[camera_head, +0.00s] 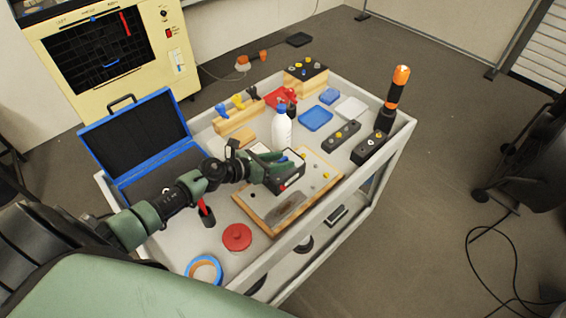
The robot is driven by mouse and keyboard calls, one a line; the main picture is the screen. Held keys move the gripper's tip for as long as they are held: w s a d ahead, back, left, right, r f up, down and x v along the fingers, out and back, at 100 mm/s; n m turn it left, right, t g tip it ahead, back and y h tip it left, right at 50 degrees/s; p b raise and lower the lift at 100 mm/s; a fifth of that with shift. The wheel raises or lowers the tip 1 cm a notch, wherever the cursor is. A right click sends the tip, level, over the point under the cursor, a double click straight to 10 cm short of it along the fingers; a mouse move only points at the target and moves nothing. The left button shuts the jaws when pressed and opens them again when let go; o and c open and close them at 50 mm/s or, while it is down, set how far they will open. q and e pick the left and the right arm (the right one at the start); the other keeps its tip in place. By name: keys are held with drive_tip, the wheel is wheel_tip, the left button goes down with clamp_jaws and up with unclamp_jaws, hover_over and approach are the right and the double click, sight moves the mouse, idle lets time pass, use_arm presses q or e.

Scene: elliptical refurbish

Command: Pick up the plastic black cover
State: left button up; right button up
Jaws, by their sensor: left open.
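A black box-like piece (291,182), which looks like the plastic black cover, is at the wooden board (243,212) in the middle of the cart. A small red and white mark shows on its side. My left gripper (287,163) reaches in from the left with green fingers apart, right at the black piece. The fingers and wrist hide part of it, and I cannot tell whether they touch it. My right gripper is not in view.
The grey cart (382,160) also holds an open blue case (150,176), a white bottle (281,130), a red round lid (237,237), a tape roll (204,270) and an orange-tipped tool (398,87). Black blocks with knobs (342,135) stand to the right.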

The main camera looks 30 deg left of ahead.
use_arm(q)
clamp_jaws()
drive_tip(key=shift+s, duration=0.1)
drive_tip(key=shift+r, duration=0.15)
idle(0.3)
